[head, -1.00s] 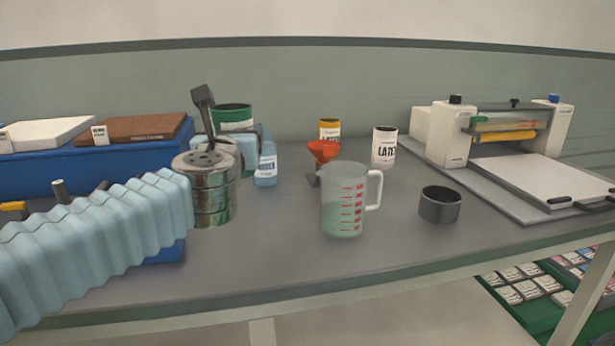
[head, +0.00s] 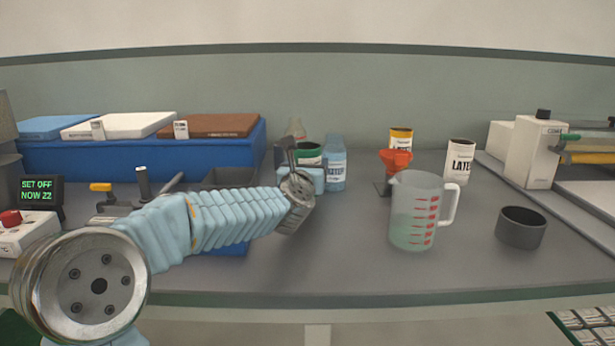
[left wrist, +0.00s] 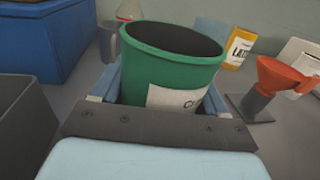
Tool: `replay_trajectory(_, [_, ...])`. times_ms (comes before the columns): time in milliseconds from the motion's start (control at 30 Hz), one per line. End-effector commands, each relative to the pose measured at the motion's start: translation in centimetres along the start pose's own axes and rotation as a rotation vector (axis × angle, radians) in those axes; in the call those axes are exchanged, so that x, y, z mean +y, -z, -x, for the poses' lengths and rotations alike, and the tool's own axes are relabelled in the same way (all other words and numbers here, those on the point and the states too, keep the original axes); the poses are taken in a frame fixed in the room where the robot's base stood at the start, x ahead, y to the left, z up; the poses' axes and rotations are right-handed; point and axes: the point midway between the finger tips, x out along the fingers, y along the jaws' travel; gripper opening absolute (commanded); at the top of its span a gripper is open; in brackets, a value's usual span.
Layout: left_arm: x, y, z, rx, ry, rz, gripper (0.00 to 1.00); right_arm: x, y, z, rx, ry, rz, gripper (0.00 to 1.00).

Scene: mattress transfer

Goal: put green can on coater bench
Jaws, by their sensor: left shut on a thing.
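The green can (head: 308,154) is at the back of the bench, mostly hidden behind my left wrist in the head view. In the left wrist view the green can (left wrist: 165,75) is large and close, with a white label and a dark open top. My left gripper (left wrist: 160,98) is shut on it, with a blue finger on either side. I cannot tell whether the can touches the bench (head: 350,266). The coater (head: 536,150) stands at the far right, partly cut off by the frame edge. My right gripper is not in view.
The front bench strip is clear.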

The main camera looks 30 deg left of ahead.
Motion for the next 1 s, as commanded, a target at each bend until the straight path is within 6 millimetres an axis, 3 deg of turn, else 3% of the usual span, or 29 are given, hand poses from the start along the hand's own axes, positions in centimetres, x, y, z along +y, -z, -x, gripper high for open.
replay_trajectory(133, [-0.1,1.9,0.1,-0.001,0.001,-0.001,0.21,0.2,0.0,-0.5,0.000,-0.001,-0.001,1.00])
replay_trajectory(567, [-0.1,2.4,0.1,-0.003,0.002,0.001,0.21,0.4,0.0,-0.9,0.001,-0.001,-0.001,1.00])
replay_trajectory(600, [-0.1,2.3,0.1,-0.002,0.002,0.000,0.78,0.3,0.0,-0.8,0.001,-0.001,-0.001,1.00])
replay_trajectory(733, [-0.1,2.3,0.1,-0.001,0.002,0.000,0.97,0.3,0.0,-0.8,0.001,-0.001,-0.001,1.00])
replay_trajectory(1000, [-0.1,2.2,0.1,-0.001,0.001,0.000,0.98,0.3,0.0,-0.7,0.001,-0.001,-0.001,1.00])
